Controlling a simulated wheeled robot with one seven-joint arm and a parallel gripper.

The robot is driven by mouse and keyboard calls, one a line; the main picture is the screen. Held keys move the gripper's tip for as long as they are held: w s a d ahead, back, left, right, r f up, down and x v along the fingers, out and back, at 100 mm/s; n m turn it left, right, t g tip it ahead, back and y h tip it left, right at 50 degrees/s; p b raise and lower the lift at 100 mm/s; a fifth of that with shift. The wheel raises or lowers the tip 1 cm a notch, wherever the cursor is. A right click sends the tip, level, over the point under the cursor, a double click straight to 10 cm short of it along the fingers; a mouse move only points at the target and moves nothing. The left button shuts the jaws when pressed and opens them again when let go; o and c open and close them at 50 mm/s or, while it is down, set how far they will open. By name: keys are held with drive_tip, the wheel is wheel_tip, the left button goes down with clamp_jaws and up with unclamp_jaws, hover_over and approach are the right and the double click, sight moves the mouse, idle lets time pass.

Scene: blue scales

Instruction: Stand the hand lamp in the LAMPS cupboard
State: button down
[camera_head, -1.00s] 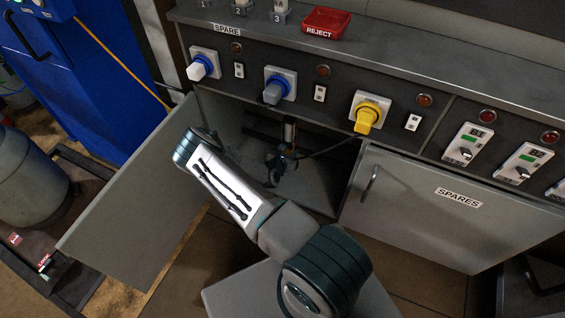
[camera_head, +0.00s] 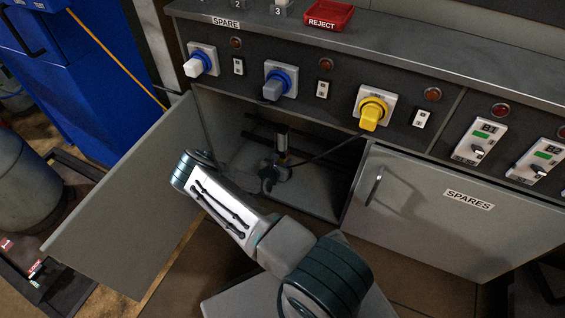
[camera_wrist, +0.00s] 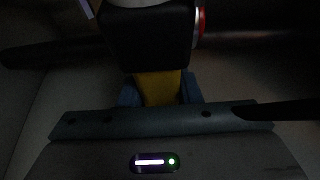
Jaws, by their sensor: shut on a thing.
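The hand lamp (camera_head: 282,142) is inside the open cupboard (camera_head: 315,192), roughly upright in the head view. In the wrist view its yellow part (camera_wrist: 157,88) is between my fingers, with a black block (camera_wrist: 148,40) of it beyond. My gripper (camera_head: 272,176) is shut on the lamp, within the cupboard opening. Whether the lamp's base touches the cupboard floor is hidden. No LAMPS label is readable in these views.
The open cupboard door (camera_head: 120,205) swings out to the left of my arm. The closed SPARES door (camera_head: 430,225) is on the right. A panel with knobs (camera_head: 373,112) runs above the opening. A dark cable (camera_head: 325,150) crosses the upper opening.

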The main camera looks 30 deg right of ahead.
drive_tip(key=shift+f, duration=0.1)
drive_tip(key=c, duration=1)
unclamp_jaws()
drive_tip(key=shift+c, duration=0.2)
drive_tip(key=shift+s+a+r, duration=0.1)
drive_tip(key=shift+a+r, duration=0.05)
drive_tip(key=shift+r, duration=0.15)
drive_tip(key=p+v, duration=0.5)
drive_tip(key=v, duration=0.6)
drive_tip(key=shift+s+a, duration=0.2)
drive_tip(key=shift+r, duration=0.15)
